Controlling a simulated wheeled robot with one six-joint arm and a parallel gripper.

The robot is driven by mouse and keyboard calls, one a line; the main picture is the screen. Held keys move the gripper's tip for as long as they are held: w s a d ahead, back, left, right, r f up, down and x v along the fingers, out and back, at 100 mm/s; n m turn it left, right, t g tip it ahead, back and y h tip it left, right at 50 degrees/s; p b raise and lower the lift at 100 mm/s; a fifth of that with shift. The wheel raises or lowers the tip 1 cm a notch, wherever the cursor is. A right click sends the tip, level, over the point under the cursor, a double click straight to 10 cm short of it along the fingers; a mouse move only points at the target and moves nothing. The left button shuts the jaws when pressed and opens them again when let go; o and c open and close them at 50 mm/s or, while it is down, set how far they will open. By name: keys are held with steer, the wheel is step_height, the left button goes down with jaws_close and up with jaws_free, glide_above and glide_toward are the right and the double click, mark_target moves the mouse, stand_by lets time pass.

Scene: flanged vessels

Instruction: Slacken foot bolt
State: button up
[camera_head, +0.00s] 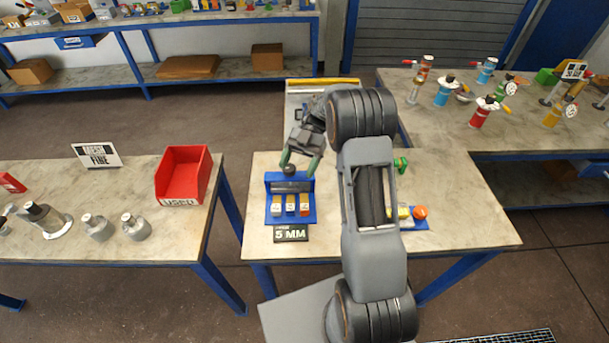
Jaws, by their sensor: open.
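My gripper (299,166) points down with its green-tipped fingers apart, at the back of a blue holder (268,216) on the middle table. A dark round knob (289,170) shows between or just behind the fingers; I cannot tell whether they touch it. A dark grey bar lies across the holder. Several small blocks, orange and whitish, sit in the holder's front row. A black sign reading "5 MM" (291,233) stands in front. I cannot make out any foot bolt; my arm hides part of the table.
A red bin (183,175) marked "USED" and grey flanged vessels (97,227) stand on the left table. Right of my arm lie a blue tray (418,225) with an orange knob and a green part (401,164). Coloured vessels (443,92) stand at back right.

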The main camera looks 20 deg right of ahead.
steer(key=shift+s+r+b, duration=0.15)
steer(key=shift+s+r, duration=0.2)
steer(key=shift+s, duration=0.45)
steer(key=shift+s+r+b, duration=0.15)
steer(key=shift+s+r, duration=0.25)
steer(key=shift+s, duration=0.45)
steer(key=shift+s+r+b, duration=0.15)
steer(key=shift+s+r, duration=0.2)
steer(key=shift+s, duration=0.45)
steer(key=shift+f, duration=0.1)
steer(key=shift+c, duration=0.2)
